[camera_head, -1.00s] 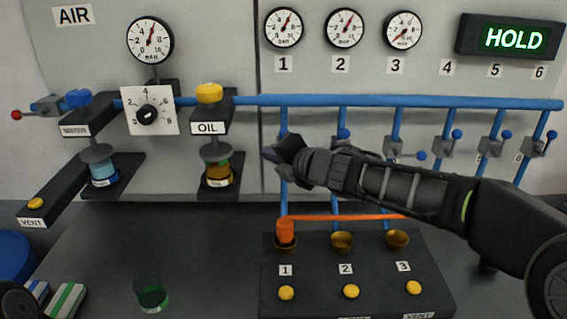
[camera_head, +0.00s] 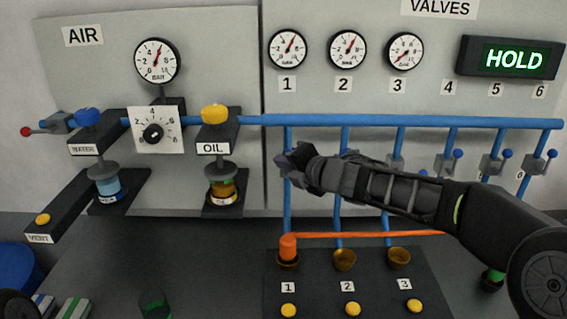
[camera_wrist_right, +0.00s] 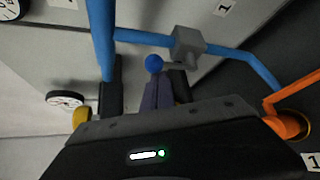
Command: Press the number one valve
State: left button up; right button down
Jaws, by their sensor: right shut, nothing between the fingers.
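My right gripper (camera_head: 287,162) is shut and empty, in front of the first blue pipe below the dial labelled 1 (camera_head: 287,83). It hides the number one valve in the head view. In the right wrist view, a grey valve block (camera_wrist_right: 188,42) sits on a blue pipe, with a blue ball knob (camera_wrist_right: 154,63) on its lever. The shut fingertips (camera_wrist_right: 160,90) are right beside this knob; I cannot tell if they touch it. My left gripper is not in view.
Other valves with blue knobs (camera_head: 507,154) hang along the horizontal blue pipe (camera_head: 400,121). Below stands a dark panel (camera_head: 318,292) with yellow buttons, brass cups and an orange plug (camera_head: 288,247) in cup 1. An orange bar (camera_head: 365,234) runs beneath my forearm. The HOLD display (camera_head: 512,59) glows green.

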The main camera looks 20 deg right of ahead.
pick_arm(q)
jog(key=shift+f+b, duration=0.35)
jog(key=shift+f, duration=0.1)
pick_arm(e)
jog(key=shift+d, duration=0.15)
